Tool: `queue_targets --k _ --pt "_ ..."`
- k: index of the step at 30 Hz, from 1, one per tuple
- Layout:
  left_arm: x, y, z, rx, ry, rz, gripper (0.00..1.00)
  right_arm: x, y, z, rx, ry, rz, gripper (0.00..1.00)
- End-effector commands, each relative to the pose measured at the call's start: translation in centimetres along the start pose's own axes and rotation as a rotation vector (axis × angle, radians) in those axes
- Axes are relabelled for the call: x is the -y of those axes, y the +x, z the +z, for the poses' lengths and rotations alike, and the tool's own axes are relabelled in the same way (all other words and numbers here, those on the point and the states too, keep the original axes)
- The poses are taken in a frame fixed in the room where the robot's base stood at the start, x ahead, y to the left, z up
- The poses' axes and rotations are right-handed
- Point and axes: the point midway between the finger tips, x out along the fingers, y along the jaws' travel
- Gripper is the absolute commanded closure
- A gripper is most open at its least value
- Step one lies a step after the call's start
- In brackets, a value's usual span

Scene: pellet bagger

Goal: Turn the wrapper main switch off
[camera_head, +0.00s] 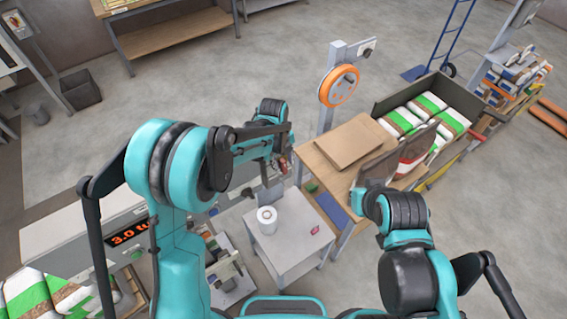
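A grey post (328,110) with an orange ring (338,85) stands behind the wooden table. A small light box with a dark round spot (367,47) sits at its upper right; it may be the wrapper main switch, but its setting is too small to read. My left arm reaches in from the left, and its gripper (284,163) is near a small red thing, left of the table and below the box. Its fingers are too small and covered to judge. My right arm is at the lower right; its gripper end (374,172) is by the table's front edge, fingers unclear.
Brown cardboard (346,139) lies on the wooden table (318,172). Green-and-white bags fill a dark bin (455,88) at right. A white roll (267,220) stands on a small grey table (299,233). A machine with an orange display (130,234) is at left. Open floor lies behind.

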Motion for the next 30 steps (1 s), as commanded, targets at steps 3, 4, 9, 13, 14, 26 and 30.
queue_targets --k 3,4,9,13,14,26,30 --pt "-0.1 -2.4 0.0 0.000 -0.001 0.000 0.62 0.0 0.0 0.0 0.000 0.000 0.000 1.00" --pt "-0.1 -3.1 0.0 0.000 -0.001 0.000 0.62 0.0 0.0 0.0 0.000 0.000 0.000 1.00" --pt "-0.1 -6.8 0.0 0.000 -0.001 0.000 0.62 0.0 0.0 0.0 0.000 0.000 0.000 1.00" --pt "-0.1 -9.1 -0.1 0.000 -0.001 0.000 0.62 0.0 0.0 0.0 0.000 0.000 0.000 1.00" --pt "-0.1 -9.5 0.0 0.000 -0.001 0.000 0.62 0.0 0.0 0.0 0.000 0.000 0.000 1.00" --pt "-0.1 -10.9 0.0 0.000 0.000 0.000 0.62 0.0 0.0 0.0 0.000 0.000 0.000 1.00" --pt "-0.1 -10.8 0.0 0.000 -0.002 -0.001 0.62 0.0 0.0 0.0 0.000 0.002 -0.001 0.74"
